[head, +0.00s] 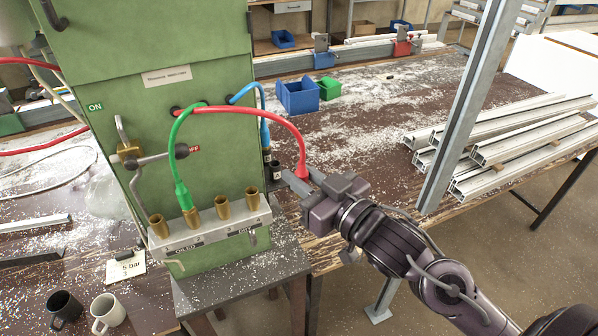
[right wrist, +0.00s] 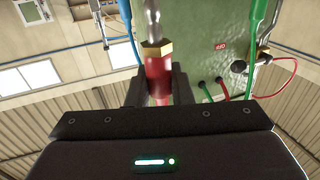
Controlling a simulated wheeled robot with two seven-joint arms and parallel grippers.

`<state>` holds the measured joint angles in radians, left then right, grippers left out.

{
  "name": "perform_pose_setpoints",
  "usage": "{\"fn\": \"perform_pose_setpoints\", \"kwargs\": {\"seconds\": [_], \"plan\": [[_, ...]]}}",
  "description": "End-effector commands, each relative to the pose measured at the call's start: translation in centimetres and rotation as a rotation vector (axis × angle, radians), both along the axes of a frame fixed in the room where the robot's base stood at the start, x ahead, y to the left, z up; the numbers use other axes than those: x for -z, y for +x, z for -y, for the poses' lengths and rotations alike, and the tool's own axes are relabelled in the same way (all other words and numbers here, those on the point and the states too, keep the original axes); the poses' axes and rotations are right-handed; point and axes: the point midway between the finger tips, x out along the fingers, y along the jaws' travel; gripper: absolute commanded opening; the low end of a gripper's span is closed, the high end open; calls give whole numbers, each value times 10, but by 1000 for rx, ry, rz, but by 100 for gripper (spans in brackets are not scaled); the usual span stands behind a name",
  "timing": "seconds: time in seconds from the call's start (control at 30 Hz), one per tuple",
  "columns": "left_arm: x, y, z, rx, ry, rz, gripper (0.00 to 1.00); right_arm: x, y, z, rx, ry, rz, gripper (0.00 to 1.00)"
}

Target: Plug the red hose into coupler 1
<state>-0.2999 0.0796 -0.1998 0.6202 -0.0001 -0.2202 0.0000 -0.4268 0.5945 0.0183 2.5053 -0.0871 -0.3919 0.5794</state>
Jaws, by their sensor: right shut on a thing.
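The red hose (head: 262,113) arcs from the green cabinet down to my right gripper (head: 304,182), which is shut on its end. In the right wrist view, the red plug (right wrist: 158,72) has a brass hex collar and a metal tip, and sits between the fingers. A grey manifold (head: 210,238) on the cabinet front carries several brass couplers, including an empty one at the right end (head: 252,199). The gripper is to the right of the manifold, apart from it. I cannot read which coupler is 1. The green hose (head: 177,160) ends at the second coupler from the left. My left gripper is not in view.
The blue hose (head: 265,128) hangs by dark holders (head: 274,167) at the cabinet's right side. A valve handle (head: 157,160) juts out above the manifold. Two mugs (head: 107,311) stand at the front left beside a card (head: 124,267). A metal post (head: 462,120) and aluminium profiles are at the right.

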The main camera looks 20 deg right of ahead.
Motion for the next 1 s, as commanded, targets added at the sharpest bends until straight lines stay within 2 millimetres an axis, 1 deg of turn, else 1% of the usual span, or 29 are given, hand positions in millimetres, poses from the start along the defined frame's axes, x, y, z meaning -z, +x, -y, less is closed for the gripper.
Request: {"fn": "perform_pose_setpoints", "kwargs": {"seconds": [0.37,0.87,1.0], "plan": [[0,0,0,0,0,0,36,-1,-1,-1,0,1,1,0],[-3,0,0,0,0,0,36,-2,-2,-30,0,3,1,0],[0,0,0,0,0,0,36,0,-2,-38,2,4,1,0]]}}
